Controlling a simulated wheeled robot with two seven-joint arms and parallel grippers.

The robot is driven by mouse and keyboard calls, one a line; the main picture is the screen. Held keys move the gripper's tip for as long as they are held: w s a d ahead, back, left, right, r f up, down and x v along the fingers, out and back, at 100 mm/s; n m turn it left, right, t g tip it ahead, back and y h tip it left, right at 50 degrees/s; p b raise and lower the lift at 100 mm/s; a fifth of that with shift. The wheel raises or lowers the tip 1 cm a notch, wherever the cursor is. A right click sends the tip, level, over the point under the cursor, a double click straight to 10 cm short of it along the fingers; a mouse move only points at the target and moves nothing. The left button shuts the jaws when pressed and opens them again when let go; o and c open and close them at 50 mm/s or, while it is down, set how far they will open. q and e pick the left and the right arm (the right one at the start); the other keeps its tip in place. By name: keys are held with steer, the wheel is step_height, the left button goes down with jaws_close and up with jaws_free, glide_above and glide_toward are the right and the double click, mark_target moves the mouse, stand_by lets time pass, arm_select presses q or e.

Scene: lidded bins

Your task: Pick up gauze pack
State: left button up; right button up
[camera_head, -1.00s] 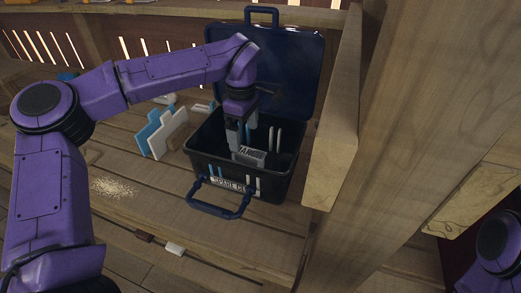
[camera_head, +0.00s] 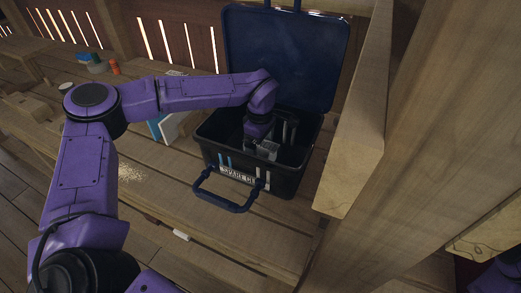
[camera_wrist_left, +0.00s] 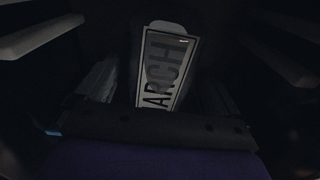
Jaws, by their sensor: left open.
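My left gripper (camera_head: 264,150) reaches down into a dark lidded case (camera_head: 286,184) whose lid (camera_head: 290,45) stands open. In the left wrist view the gripper (camera_wrist_left: 160,95) is open, with one finger on each side of a pale flat pack (camera_wrist_left: 168,70) with a dark border and large dark letters reading "ARCH". It may be the gauze pack; its label does not tell me. Whether the fingers touch it is not clear. In the head view the gripper and the case's shade mostly hide what lies inside. My right gripper is out of view.
The case's front handle (camera_head: 222,203) sticks out over the wooden bench (camera_head: 160,185). A thick wooden post (camera_head: 352,110) stands close on the right. White and blue boards (camera_head: 168,128) stand left of the case. Pale slats stand inside the case.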

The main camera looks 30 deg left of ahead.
arm_select(q)
steer(key=c, duration=1.1)
